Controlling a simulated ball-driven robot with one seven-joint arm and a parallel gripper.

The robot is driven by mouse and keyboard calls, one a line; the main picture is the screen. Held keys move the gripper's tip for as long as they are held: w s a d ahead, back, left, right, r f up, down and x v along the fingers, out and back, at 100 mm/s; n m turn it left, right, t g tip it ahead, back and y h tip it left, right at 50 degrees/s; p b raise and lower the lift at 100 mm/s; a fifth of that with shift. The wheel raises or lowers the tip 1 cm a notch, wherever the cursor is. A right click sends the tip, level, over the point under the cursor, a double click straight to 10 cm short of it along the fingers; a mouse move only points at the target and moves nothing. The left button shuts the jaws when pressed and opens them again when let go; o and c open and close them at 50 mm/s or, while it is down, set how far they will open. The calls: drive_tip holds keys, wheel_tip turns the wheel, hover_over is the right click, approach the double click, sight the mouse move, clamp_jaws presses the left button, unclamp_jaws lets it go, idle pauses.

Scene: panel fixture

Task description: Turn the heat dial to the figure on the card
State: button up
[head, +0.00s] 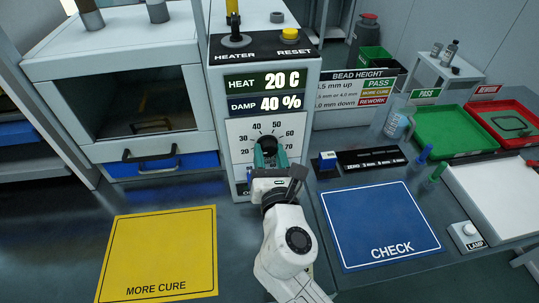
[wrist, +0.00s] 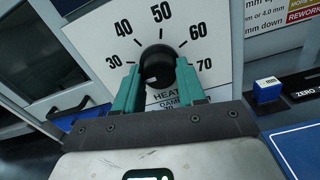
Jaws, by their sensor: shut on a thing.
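The heat dial (wrist: 157,62) is a round black knob on a white scale plate (wrist: 100,45) with figures 30 to 70 around it. It also shows in the head view (head: 268,141), partly behind my gripper (head: 267,157). The teal fingers of my gripper (wrist: 158,72) are on either side of the knob, shut on it. I cannot make out where the knob points. The display above (head: 264,82) reads HEAT 20 C, with DAMP 40 % below it. I cannot identify the card with the figure in either view.
A yellow MORE CURE mat (head: 160,250) lies left, a blue CHECK mat (head: 378,222) right. Green (head: 450,145) and red (head: 480,125) trays stand far right. Both mats are clear.

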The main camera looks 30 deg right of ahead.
drive_tip(key=m+b, duration=0.1)
drive_tip(key=m, duration=0.4)
drive_tip(key=shift+f+b, duration=0.1)
drive_tip(key=shift+b, duration=0.3)
drive_tip(key=m+b, duration=0.2)
drive_tip(key=m, duration=0.4)
drive_tip(key=m+b, duration=0.4)
drive_tip(key=m, duration=0.2)
drive_tip(key=m+b, duration=0.3)
drive_tip(key=m, duration=0.2)
drive_tip(key=shift+m, duration=0.3)
drive_tip(key=o, duration=1.1)
drive_tip(key=shift+r, duration=0.2)
drive_tip(key=shift+c, duration=0.2)
